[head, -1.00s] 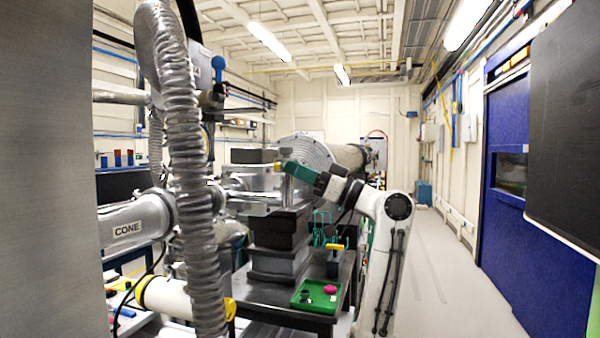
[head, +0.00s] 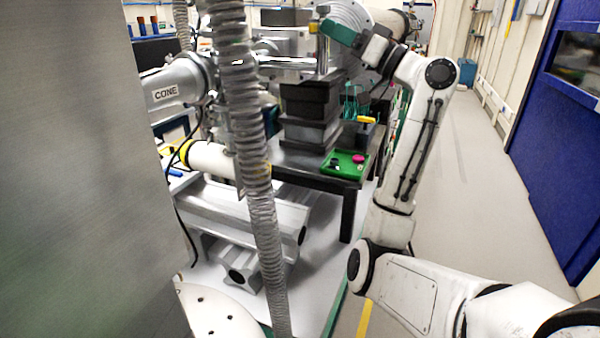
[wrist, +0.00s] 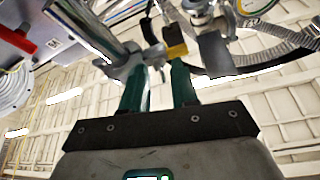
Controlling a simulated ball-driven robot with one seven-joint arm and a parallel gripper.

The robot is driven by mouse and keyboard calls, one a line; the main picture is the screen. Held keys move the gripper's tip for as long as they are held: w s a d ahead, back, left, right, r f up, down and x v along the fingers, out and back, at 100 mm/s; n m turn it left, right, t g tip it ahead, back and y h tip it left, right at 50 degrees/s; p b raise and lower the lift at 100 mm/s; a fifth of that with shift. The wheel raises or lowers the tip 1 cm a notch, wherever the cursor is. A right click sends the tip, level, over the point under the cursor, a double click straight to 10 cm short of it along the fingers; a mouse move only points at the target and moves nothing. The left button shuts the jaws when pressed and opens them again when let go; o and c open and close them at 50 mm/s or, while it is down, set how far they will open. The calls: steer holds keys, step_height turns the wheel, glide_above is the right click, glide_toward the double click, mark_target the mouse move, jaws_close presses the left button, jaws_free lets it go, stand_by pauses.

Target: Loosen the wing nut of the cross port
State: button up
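My gripper (head: 322,29) is at the metal vacuum hardware above the dark stacked blocks in the head view. In the wrist view its two green fingers (wrist: 160,75) stand apart with a clear gap and nothing held between them. A small brass-yellow piece, seemingly the wing nut (wrist: 177,50), shows just past the right fingertip; I cannot tell whether they touch. Beside it is a grey clamp (wrist: 130,66) around a shiny metal tube (wrist: 92,30), which looks like part of the cross port. In the head view the nut is too small to make out surely.
A ribbed metal hose (head: 243,110) hangs in front of the bench. A green tray (head: 345,165) with a pink and a black item lies on the dark table. A pipe marked CONE (head: 167,92) is at left. The floor (head: 480,190) at right is clear.

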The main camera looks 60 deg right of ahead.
steer(key=s+a+m+g+h+p, duration=0.45)
steer(key=s+m+p, duration=0.65)
steer(key=m+p, duration=0.65)
steer(key=w+a+f+n+g+y, duration=0.1)
steer(key=w+a+f+n+g, duration=0.2)
steer(key=f, duration=0.4)
steer(key=w+a+f+n+g+y, duration=0.1)
steer(key=w+a+f+g+y, duration=0.1)
steer(key=w+a+f, duration=0.4)
steer(key=a+f+n+g+y, duration=0.1)
steer(key=a+f+n+g, duration=0.1)
steer(key=f, duration=0.5)
steer(key=s+a+f+n+g+y, duration=0.1)
steer(key=a+f+n+g, duration=0.2)
steer(key=a+f, duration=0.4)
steer(key=shift+s+f+n+b, duration=0.15)
steer(key=shift+f+n+b, duration=0.15)
steer(key=shift+f+n, duration=0.4)
